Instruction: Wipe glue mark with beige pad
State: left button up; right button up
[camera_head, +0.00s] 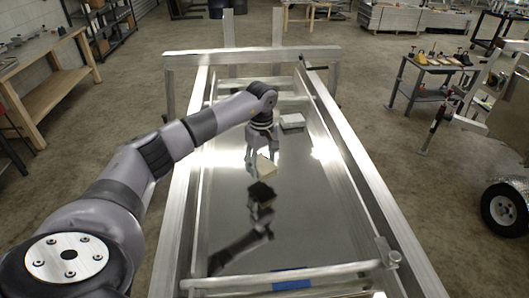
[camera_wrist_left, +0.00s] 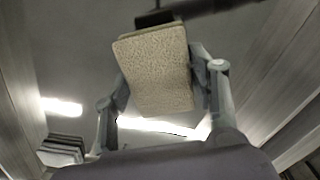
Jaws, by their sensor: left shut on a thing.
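The beige pad (camera_head: 266,168) is between the fingers of my left gripper (camera_head: 263,160), over the shiny metal floor (camera_head: 225,195) of the trailer. In the left wrist view the pad (camera_wrist_left: 157,75) fills the space between the two fingers (camera_wrist_left: 160,80), its rough beige face toward the camera. The gripper is shut on it. The pad looks a little above the floor; a dark reflection shows below it. I cannot make out the glue mark clearly. My right gripper is not in view.
A pale block (camera_head: 292,120) lies on the floor beyond the gripper. A tool cart (camera_head: 432,65) stands to the right, a wooden bench (camera_head: 48,80) to the left.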

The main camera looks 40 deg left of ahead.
pick_arm(q)
notch_tip(320, 180, up, 3)
jog(key=shift+s+d+f, duration=0.15)
jog(key=shift+r, duration=0.2)
dwell(0.4)
